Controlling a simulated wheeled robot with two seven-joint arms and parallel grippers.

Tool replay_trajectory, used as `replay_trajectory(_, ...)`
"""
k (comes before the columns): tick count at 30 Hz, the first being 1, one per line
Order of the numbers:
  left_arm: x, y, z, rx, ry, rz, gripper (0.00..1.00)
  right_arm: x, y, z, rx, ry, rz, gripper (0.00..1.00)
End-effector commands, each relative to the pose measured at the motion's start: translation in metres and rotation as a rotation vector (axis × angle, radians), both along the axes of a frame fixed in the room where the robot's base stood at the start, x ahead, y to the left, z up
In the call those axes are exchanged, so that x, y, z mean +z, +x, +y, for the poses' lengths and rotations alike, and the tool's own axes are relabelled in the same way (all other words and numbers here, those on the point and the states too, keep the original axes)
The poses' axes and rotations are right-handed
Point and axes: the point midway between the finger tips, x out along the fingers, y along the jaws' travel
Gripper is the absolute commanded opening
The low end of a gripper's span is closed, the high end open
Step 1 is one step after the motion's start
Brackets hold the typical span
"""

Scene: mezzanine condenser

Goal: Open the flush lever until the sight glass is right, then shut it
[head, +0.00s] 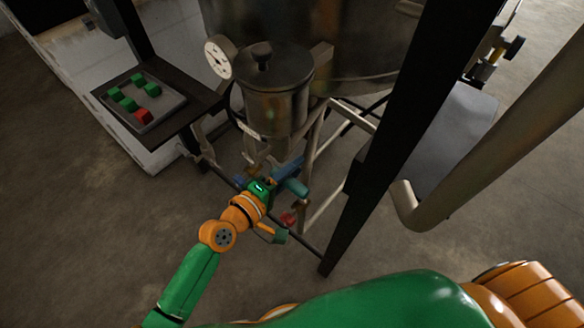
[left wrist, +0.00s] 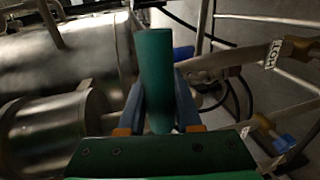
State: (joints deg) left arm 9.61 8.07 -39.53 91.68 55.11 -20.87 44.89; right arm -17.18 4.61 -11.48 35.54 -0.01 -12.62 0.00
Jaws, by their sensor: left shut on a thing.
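The flush lever shows a teal grip (head: 294,187) below the steel vessel in the head view. In the left wrist view the same lever (left wrist: 155,65) stands nearly upright in the picture between the two fingers. My left gripper (head: 276,184) is shut on this grip; its blue fingers lie on both sides of it in the left wrist view (left wrist: 160,108). The lever's pivot and the finger contact are partly hidden. I cannot make out the sight glass or its level. My right gripper is not in view.
A steel pot (head: 275,100) with a dial gauge (head: 218,57) hangs above the lever. A red handle (head: 288,218) sits just below it. A black post (head: 405,130) and a pipe (head: 490,135) stand to the right. A tray with green and red blocks (head: 170,108) is at left.

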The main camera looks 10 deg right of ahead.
Motion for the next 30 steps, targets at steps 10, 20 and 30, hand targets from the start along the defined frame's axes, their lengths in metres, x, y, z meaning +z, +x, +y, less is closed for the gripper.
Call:
replay_trajectory(10,0.0056,0.0008,-0.0003,0.002,-0.028,0.028,0.0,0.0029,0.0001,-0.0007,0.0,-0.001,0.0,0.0)
replay_trajectory(20,0.0061,0.0008,-0.0004,0.002,-0.03,0.028,0.44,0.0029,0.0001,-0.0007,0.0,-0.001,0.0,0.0)
replay_trajectory(30,0.0043,0.0001,-0.0001,0.001,-0.026,0.03,0.63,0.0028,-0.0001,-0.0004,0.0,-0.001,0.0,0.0)
